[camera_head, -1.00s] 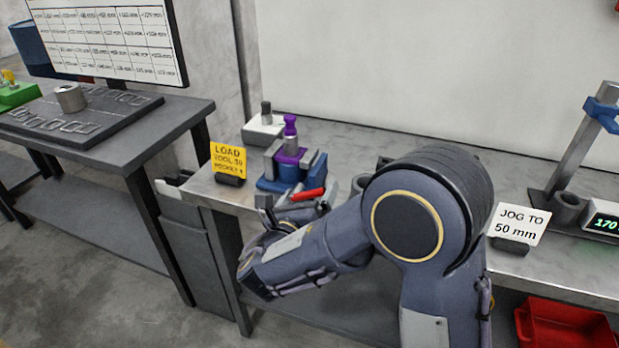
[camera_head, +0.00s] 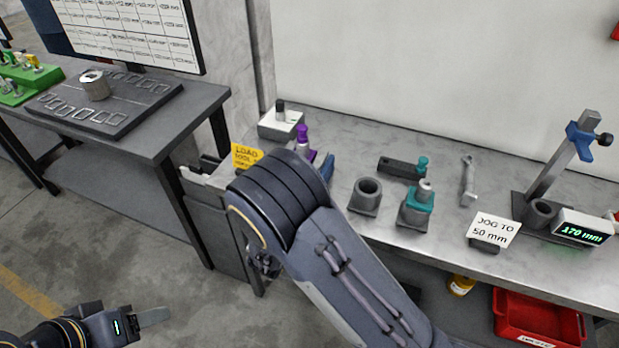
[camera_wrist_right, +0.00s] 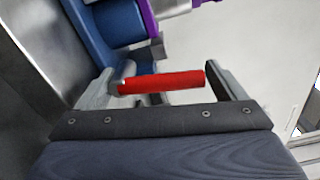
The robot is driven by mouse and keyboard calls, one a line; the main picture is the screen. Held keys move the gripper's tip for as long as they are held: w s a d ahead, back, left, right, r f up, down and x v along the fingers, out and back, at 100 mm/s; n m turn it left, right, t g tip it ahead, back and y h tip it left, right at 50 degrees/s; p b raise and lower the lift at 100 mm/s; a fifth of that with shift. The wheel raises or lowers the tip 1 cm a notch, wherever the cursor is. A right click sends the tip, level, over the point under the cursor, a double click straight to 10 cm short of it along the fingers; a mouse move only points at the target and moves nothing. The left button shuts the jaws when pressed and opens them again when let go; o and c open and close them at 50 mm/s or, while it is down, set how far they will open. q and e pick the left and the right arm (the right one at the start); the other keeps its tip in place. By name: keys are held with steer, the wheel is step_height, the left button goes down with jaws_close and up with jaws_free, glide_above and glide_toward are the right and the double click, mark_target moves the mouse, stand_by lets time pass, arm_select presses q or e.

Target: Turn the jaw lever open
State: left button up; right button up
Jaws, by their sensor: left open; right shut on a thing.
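The jaw lever's red handle (camera_wrist_right: 162,82) lies between the two fingers of my right gripper (camera_wrist_right: 160,85) in the right wrist view, and the gripper is shut on it. The blue vise (camera_wrist_right: 108,22) that carries the lever is behind it, with a purple part (camera_wrist_right: 148,18) at its top. In the head view my right arm hides the lever, my right gripper and most of the vise; a blue edge (camera_head: 327,168) and a purple tool top (camera_head: 302,136) show past the arm. My left gripper (camera_head: 152,317) is open and empty at the lower left, over the floor.
A yellow sign (camera_head: 245,155) stands left of the vise. Grey socket (camera_head: 367,194), teal-collared tool (camera_head: 417,203), wrench (camera_head: 468,180) and a gauge reading 170 mm (camera_head: 583,230) stand on the bench. A red bin (camera_head: 538,318) is below. A dark side table (camera_head: 150,130) is at left.

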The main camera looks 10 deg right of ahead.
arm_select(q)
steer(key=shift+r+p, duration=0.85)
steer(key=shift+r, duration=0.4)
arm_select(e)
steer(key=shift+w+a+r+n, duration=0.2)
steer(key=shift+a+n, duration=0.05)
steer(key=shift+n, duration=0.65)
steer(key=o, duration=1.1)
steer(key=shift+s+a+f, duration=0.1)
steer(key=shift+s+a, duration=0.25)
arm_select(q)
steer(key=shift+f+b, duration=0.65)
arm_select(e)
steer(key=v, duration=0.7)
